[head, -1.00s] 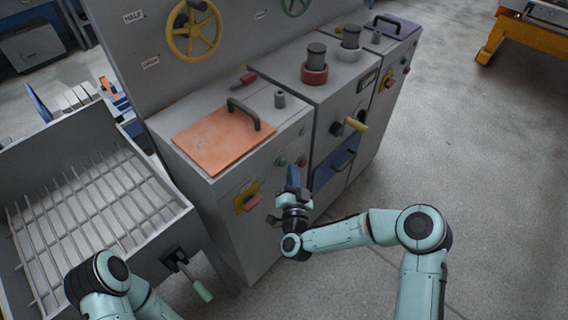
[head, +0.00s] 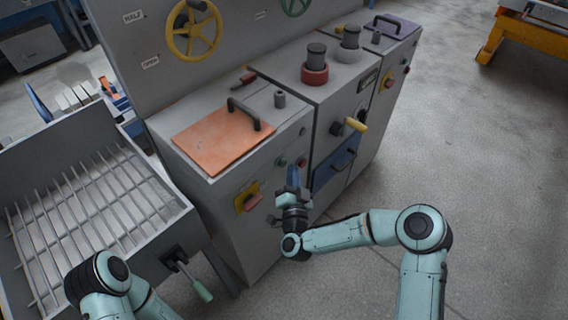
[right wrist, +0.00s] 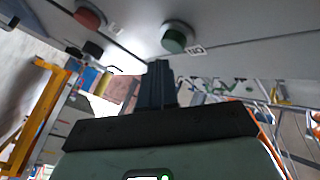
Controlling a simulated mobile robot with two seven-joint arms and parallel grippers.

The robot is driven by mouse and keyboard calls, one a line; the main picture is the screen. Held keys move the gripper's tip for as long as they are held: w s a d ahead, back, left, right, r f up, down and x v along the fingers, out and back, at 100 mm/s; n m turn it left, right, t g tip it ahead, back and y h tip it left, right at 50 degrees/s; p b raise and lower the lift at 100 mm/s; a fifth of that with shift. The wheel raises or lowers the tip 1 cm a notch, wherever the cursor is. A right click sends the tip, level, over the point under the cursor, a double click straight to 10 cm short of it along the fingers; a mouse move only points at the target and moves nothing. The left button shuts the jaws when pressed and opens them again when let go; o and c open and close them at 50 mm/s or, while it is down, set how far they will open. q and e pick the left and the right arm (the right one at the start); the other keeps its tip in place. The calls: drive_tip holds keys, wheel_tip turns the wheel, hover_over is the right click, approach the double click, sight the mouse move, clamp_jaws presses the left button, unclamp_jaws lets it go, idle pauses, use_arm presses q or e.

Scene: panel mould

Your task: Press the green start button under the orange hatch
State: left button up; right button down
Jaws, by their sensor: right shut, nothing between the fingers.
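The orange hatch (head: 218,140) lies closed on top of the left cabinet, with a dark handle on it. The green button (head: 282,162) is on the cabinet's front face below the hatch. It also shows in the right wrist view (right wrist: 177,38), near the fingertips, beside a small label. My right gripper (head: 293,170) is shut and empty, in front of that face near the green button. The fingers (right wrist: 159,72) appear apart from the button in the right wrist view. My left arm shows at the lower left, but its gripper is out of view.
A red button (head: 301,162) is just right of the green one. A red switch on a yellow plate (head: 248,198) is lower left. A yellow-handled lever (head: 355,125) and a blue drawer (head: 333,168) are to the right. Open floor lies right.

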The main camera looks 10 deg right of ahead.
drive_tip(key=shift+w+a, duration=0.1)
drive_tip(key=shift+w, duration=0.05)
drive_tip(key=shift+w+a+b, duration=0.15)
drive_tip(key=shift+w+b, duration=0.05)
drive_tip(key=shift+b, duration=0.1)
drive_tip(key=shift+w+a, duration=0.3)
drive_tip(key=shift+w, duration=0.05)
idle(1.1)
drive_tip(key=shift+d, duration=0.1)
drive_tip(key=shift+s+d, duration=0.45)
drive_tip(key=shift+s, duration=0.2)
drive_tip(key=shift+s+d+b, duration=0.2)
drive_tip(key=shift+s+d, duration=0.6)
drive_tip(key=shift+s, duration=0.2)
drive_tip(key=shift+s+d+b, duration=0.15)
drive_tip(key=shift+s+d, duration=0.6)
drive_tip(key=shift+s, duration=0.25)
